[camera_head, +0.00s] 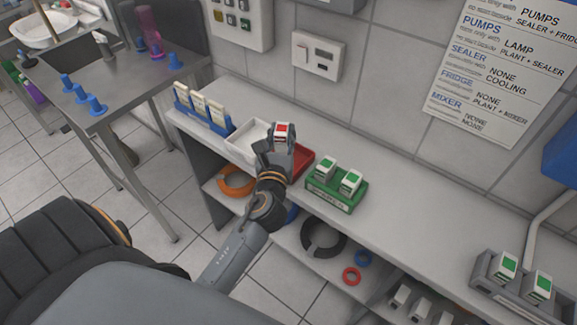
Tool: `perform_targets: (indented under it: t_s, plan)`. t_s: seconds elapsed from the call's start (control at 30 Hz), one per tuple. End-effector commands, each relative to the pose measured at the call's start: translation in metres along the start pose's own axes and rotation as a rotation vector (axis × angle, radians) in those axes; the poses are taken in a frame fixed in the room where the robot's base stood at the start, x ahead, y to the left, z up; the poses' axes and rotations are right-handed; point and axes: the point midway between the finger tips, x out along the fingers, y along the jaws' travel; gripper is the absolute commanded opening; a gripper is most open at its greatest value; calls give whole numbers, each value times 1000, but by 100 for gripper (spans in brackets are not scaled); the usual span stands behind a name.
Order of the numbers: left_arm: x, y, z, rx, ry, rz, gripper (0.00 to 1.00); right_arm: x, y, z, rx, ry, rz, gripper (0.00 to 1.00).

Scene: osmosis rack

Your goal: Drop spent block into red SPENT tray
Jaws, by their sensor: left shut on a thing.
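My left gripper (272,146) is shut on a small white block with a red top label, the spent block (282,136). It holds the block upright over the counter. The red tray (303,160) sits just right of and partly behind the gripper, which hides much of it; any lettering on it is hidden. In the picture the block overlaps the border between the red tray and a white tray (243,140) to its left. I cannot tell its exact height above them. My right gripper is not in view.
A green tray (334,197) with two green-labelled blocks stands right of the red tray. A blue rack (203,119) of pale cartridges stands at the left. A grey holder (520,296) with two blocks is at the far right. The counter (420,222) between is clear.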

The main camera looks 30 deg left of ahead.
Motion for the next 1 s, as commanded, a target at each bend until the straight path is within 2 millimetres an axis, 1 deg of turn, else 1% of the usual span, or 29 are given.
perform_targets:
  t_s: [0.23,0.27,0.3,0.37,0.4,0.6,0.67,0.77,0.87,1.0]
  plan:
    - [0,0,1,0,-2,0,0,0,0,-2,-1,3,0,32]
    - [0,0,1,0,-2,0,33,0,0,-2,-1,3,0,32]
    - [0,0,1,0,-2,0,41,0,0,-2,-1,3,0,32]
    - [0,0,1,0,-1,0,53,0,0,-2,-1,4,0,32]
    - [0,0,0,0,-1,0,56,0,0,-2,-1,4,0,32]
    - [0,0,0,0,-1,0,56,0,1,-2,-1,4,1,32]
    - [0,0,0,0,0,0,56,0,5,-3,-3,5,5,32]
    - [-5,0,-1,0,1,0,56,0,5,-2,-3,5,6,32]
    - [-18,0,-2,0,3,-1,56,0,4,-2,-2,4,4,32]
    - [-48,0,-2,-1,5,-1,56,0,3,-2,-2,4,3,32]
